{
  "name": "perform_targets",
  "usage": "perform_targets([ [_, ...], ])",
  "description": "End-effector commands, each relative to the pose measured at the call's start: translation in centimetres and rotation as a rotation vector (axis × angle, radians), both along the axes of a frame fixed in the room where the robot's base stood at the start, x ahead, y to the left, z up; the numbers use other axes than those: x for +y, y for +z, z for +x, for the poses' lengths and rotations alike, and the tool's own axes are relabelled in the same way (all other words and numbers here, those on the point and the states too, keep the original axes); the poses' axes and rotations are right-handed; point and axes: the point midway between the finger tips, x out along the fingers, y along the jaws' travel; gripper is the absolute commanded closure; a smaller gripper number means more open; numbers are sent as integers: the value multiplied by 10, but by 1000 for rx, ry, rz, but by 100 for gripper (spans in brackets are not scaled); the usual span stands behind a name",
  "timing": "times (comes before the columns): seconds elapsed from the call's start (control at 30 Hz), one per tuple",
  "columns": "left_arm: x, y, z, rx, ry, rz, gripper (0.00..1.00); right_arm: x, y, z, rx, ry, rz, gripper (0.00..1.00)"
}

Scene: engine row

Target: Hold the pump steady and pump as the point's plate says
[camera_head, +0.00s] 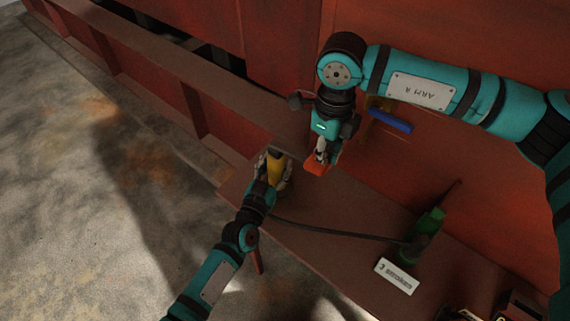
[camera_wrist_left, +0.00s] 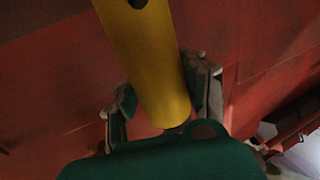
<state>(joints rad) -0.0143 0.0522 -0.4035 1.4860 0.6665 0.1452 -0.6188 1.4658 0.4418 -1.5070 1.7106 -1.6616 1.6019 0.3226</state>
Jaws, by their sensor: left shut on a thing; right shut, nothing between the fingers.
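My left gripper (camera_head: 275,174) is shut on the yellow pump barrel (camera_head: 274,165). In the left wrist view its fingers (camera_wrist_left: 160,100) lie on both sides of the yellow barrel (camera_wrist_left: 150,55). My right gripper (camera_head: 320,153) is shut and empty, pointing down just right of the pump. An orange-red piece (camera_head: 316,164) shows at its fingertips; I cannot tell whether they touch. A black hose (camera_head: 335,231) runs from near the pump to a green fitting (camera_head: 428,228). The white plate (camera_head: 395,276) seems to read "3 strokes", in small blurred print.
A blue handle (camera_head: 390,121) sticks out from the red wall (camera_head: 440,165), close to my right forearm. The red-brown ledge (camera_head: 320,250) is mostly clear around the hose. Dark items stand at its lower right end. Concrete floor (camera_head: 90,210) lies open at left.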

Motion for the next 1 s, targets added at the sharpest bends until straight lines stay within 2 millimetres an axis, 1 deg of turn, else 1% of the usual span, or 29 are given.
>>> perform_targets([
  [0.23,0,1,0,-2,1,-1,100,0,1,0,1,0,-1,100],
  [0.33,0,1,0,-2,1,-1,100,0,-2,0,2,-1,-1,100],
  [0.83,0,1,0,-2,0,-1,100,0,-47,-1,3,0,0,100],
  [1.0,0,1,0,-2,0,-1,100,0,-42,0,0,0,0,100],
])
